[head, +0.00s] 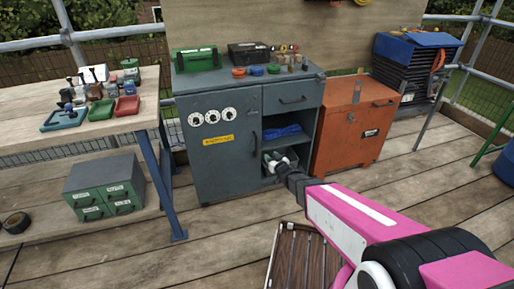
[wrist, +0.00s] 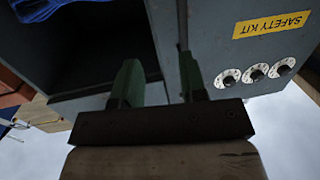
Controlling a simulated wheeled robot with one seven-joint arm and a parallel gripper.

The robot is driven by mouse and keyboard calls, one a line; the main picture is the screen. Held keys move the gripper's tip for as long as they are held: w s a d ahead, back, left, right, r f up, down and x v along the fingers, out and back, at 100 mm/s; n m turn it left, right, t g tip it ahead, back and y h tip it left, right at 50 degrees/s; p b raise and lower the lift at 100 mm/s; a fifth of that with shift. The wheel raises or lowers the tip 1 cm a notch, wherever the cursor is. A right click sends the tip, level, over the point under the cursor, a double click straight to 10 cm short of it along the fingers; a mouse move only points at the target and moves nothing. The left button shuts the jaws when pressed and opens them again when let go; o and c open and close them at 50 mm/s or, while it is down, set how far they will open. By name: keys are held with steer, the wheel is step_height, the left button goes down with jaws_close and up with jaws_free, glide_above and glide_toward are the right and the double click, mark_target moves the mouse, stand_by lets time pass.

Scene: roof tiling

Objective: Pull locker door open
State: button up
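The grey locker (head: 225,160) stands in the middle of the head view. Its door (head: 215,150) carries three round dials and a yellow label; dials and label show inverted in the wrist view, where the door (wrist: 225,60) fills the upper right. A dark vertical handle (head: 254,143) is near the door's right edge; in the wrist view a dark bar (wrist: 183,25) there looks like it. My gripper (head: 271,158) is just right of and below the handle. Its green fingers (wrist: 158,75) are apart, with nothing visible gripped; the right finger is near the bar. Contact cannot be told.
Right of the door is an open compartment with a blue cloth (head: 283,131), under a drawer (head: 292,96). An orange cabinet (head: 352,130) stands close on the right. A workbench (head: 80,115) and a small drawer box (head: 105,187) are on the left. Floor planks before the door are clear.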

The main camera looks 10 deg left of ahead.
mark_target(256, 154)
steer(key=shift+n+y, duration=0.4)
steer(key=shift+y, duration=0.4)
steer(key=x, duration=0.3)
steer(key=s+a+x, duration=0.1)
steer(key=x, duration=0.3)
steer(key=a+x, duration=0.1)
steer(key=x, duration=0.3)
steer(key=shift+s+a+f, duration=0.15)
steer(key=shift+f, duration=0.1)
steer(key=shift+s, duration=0.1)
jaws_close()
